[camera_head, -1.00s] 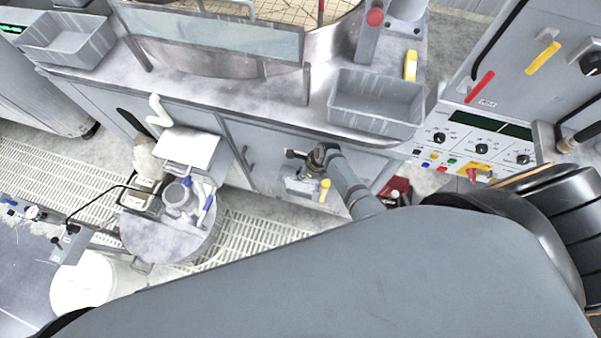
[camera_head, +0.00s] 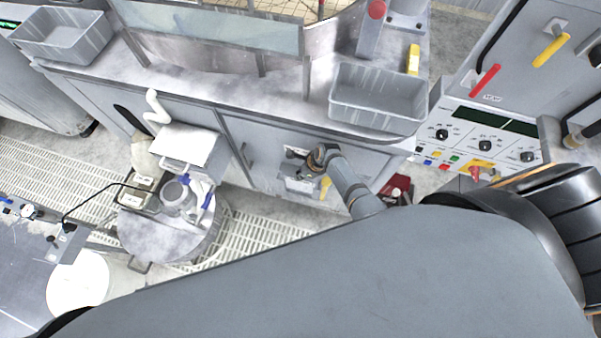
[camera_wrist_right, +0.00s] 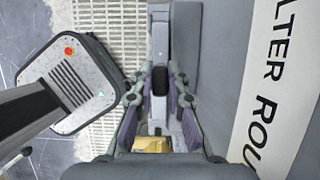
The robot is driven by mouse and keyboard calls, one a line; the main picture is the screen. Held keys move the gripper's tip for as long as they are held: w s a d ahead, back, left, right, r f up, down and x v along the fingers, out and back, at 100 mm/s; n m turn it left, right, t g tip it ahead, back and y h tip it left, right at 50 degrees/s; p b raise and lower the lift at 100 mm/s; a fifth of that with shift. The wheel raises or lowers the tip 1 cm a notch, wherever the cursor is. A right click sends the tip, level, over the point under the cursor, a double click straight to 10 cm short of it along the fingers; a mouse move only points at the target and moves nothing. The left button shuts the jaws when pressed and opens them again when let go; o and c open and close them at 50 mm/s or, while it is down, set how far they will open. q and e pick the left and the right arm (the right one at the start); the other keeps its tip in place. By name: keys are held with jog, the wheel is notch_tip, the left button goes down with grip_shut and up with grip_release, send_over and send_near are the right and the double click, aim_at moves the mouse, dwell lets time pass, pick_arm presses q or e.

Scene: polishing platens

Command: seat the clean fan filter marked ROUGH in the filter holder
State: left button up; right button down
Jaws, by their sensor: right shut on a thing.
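My right gripper (camera_head: 303,156) is low in front of the grey cabinet, its arm coming in from the right. In the right wrist view its fingers (camera_wrist_right: 160,82) are shut on a narrow grey piece (camera_wrist_right: 158,35), seen edge-on, which looks like the fan filter. Its marking cannot be read. A pale grey boxy part (camera_head: 300,183) with a yellow piece (camera_head: 326,188) shows just below the gripper. I cannot tell whether it is the filter or the holder. A white label (camera_wrist_right: 270,95) reading "...LTER ROU..." is right of the fingers. My left gripper is not in view.
A round drum (camera_head: 165,232) with a jug and tools stands left of the gripper over floor grating (camera_head: 265,232). A grey bin (camera_head: 378,98) sits on the cabinet top. A red object (camera_head: 396,188) is on the floor right of the gripper. A control panel (camera_head: 485,140) is at the right.

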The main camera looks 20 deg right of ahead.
jog(key=shift+f+b, duration=0.4)
jog(key=shift+f, duration=0.15)
jog(key=c, duration=1.3)
grip_release()
jog(key=shift+o, duration=0.2)
jog(key=shift+r, duration=0.1)
jog(key=v, duration=1.2)
